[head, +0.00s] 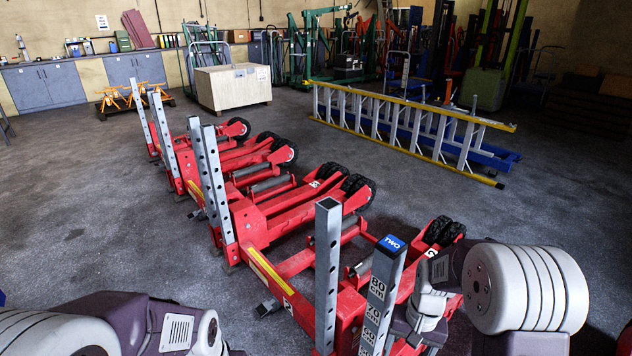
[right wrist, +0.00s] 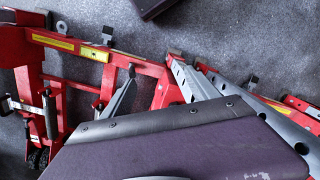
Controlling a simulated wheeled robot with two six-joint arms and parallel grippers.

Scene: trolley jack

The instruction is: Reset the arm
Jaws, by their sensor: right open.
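Several red trolley jacks stand in a row on the floor in the head view. The nearest jack (head: 301,305) has grey upright posts, one marked with numbers and a blue "TWO" cap (head: 391,243). My right arm comes in from the right, close beside this post. In the right wrist view, my right gripper (right wrist: 153,66) appears open, its grey fingers apart over a red jack frame (right wrist: 91,52). I cannot tell whether it touches the frame. My left arm shows at the lower left in the head view, with its gripper out of the picture.
A yellow-edged ladder (head: 400,125) lies on its side behind the jacks at right. A wooden crate (head: 233,86) stands at the back left near grey cabinets (head: 42,86). The floor left of the jacks (head: 75,200) is clear.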

